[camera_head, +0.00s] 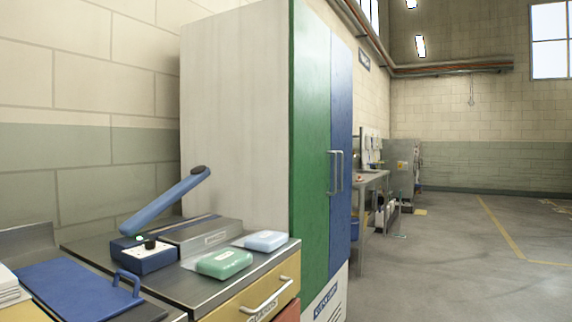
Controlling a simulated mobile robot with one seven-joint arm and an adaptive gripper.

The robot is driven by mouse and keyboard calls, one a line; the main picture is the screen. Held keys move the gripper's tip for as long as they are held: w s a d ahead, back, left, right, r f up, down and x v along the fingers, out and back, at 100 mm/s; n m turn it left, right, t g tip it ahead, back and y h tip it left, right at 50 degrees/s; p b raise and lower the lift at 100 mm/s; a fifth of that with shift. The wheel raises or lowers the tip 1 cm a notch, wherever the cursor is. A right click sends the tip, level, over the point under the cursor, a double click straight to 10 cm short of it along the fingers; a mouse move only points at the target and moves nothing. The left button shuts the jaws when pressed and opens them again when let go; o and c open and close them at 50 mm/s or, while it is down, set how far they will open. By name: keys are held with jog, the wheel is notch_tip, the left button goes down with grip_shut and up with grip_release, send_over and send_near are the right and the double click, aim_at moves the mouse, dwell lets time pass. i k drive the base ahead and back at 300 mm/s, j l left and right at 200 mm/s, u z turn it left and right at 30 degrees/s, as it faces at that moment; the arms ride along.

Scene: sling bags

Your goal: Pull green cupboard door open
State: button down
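The green cupboard door (311,150) is the left door of a tall cupboard with pale side panels (235,120). It looks shut, flush beside the blue door (341,140). The green door's upright metal handle (333,173) sits near the seam between the doors, close to the blue door's handle (340,171). The doors are seen at a steep angle. My gripper does not show in this view.
A workbench (190,290) with a yellow drawer (262,295) stands left of the cupboard, holding a blue-handled device (165,205), green box (223,263) and pale blue box (265,241). Open floor (450,260) lies right of the doors. A metal table (368,182) stands beyond.

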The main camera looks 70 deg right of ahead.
aim_at(310, 152)
jog(key=z, duration=2.35)
jog(key=i+l+z, duration=0.1)
jog(key=i+l, duration=0.15)
jog(key=i, duration=0.5)
jog(key=i+l+z, duration=0.1)
jog(key=i, duration=0.65)
jog(key=i+l+z, duration=0.15)
jog(key=i, duration=0.6)
jog(key=l, duration=0.1)
